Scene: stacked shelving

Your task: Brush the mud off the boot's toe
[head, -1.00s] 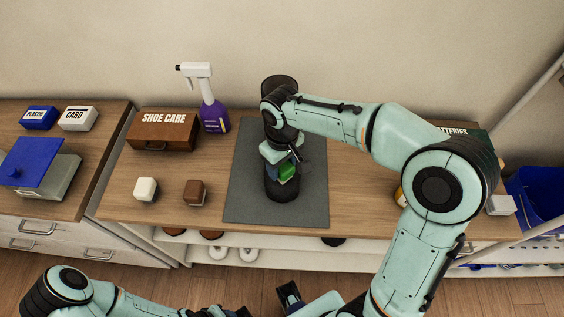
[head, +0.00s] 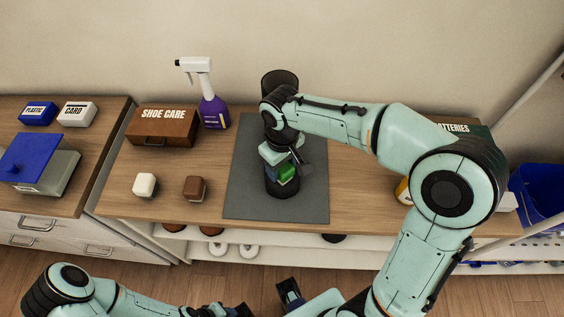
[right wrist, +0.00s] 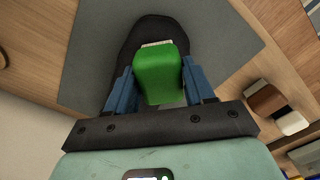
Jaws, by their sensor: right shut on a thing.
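A dark boot stands on a grey mat (head: 245,190); its shaft (head: 280,82) shows behind my right arm and its toe (head: 284,190) points towards me. My right gripper (head: 285,170) is over the toe, shut on a green brush (head: 287,173). In the right wrist view the green brush (right wrist: 160,75) sits between the blue fingers, its pale bristle edge against the dark boot (right wrist: 150,30). The bristles' contact with the toe is hard to tell. I can make out no mud. My left gripper (head: 290,295) is partly seen at the bottom edge; its opening is unclear.
A brown shoe care box (head: 162,127) and a purple spray bottle (head: 213,112) stand left of the mat. A white block (head: 145,185) and a brown block (head: 195,189) sit in front of them. A blue bin (head: 540,195) is at far right.

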